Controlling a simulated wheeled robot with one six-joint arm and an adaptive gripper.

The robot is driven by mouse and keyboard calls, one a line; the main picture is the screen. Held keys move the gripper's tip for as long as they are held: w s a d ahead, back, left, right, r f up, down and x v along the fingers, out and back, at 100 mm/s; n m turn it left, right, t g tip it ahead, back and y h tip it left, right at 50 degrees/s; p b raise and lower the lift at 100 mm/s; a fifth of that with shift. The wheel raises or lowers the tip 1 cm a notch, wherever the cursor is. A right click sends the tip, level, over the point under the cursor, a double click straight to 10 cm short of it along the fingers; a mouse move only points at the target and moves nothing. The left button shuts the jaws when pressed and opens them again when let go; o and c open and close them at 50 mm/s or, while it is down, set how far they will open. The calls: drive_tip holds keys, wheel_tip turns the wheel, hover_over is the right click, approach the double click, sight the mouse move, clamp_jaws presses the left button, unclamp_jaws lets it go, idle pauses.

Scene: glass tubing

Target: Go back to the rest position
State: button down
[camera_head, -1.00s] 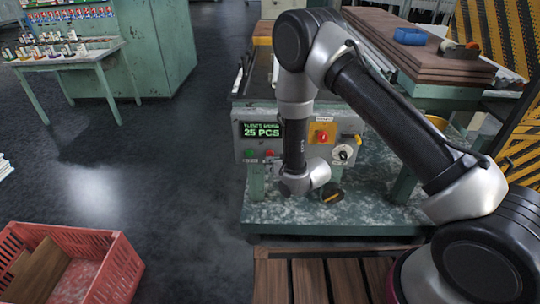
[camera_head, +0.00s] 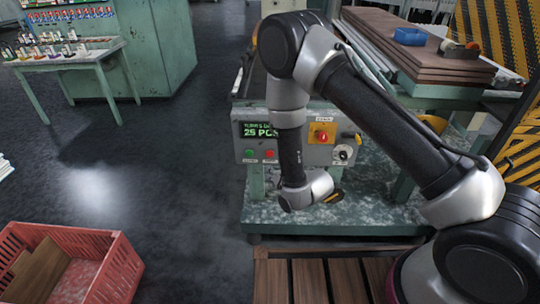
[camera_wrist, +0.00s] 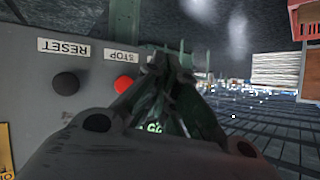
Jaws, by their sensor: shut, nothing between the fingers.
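My gripper (camera_wrist: 168,68) shows in the wrist view with its dark fingers together and nothing between them. It is in front of the grey control panel (camera_wrist: 35,120), which looks upside down there. The fingers are near the red STOP button (camera_wrist: 124,84); whether they touch it I cannot tell. A black RESET button (camera_wrist: 65,84) is farther left. In the head view the arm bends down in front of the control panel (camera_head: 243,126), and the gripper's fingers are not clearly visible. The panel display (camera_head: 260,130) reads 25 PCS and is partly covered by my arm.
A green button (camera_head: 250,154) and an orange switch plate (camera_head: 321,134) are on the panel. A red crate (camera_head: 118,265) stands on the floor at lower left. Stacked brown boards (camera_head: 440,65) lie at the right. Open floor (camera_head: 180,200) is left of the machine.

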idle(0.5)
drive_tip(key=s+d+f+n+g+h, duration=0.1)
drive_tip(key=s+d+f+g+h, duration=0.4)
drive_tip(key=s+f, duration=0.35)
drive_tip(key=s+d+r+g, duration=0.3)
drive_tip(key=d, duration=0.2)
drive_tip(key=s+d+r+m, duration=0.1)
drive_tip(key=s+d+r, duration=0.4)
drive_tip(key=r, duration=1)
drive_tip(key=s+d+r+m+t+h, duration=0.1)
drive_tip(key=s+d+r, duration=0.5)
drive_tip(key=d+r, duration=0.6)
drive_tip(key=s+d+r+m+t+h, duration=0.1)
drive_tip(key=s+d+r+m, duration=0.2)
drive_tip(key=r, duration=1.6)
drive_tip(key=s+d, duration=0.3)
drive_tip(key=d, duration=0.3)
drive_tip(key=shift+d, duration=0.2)
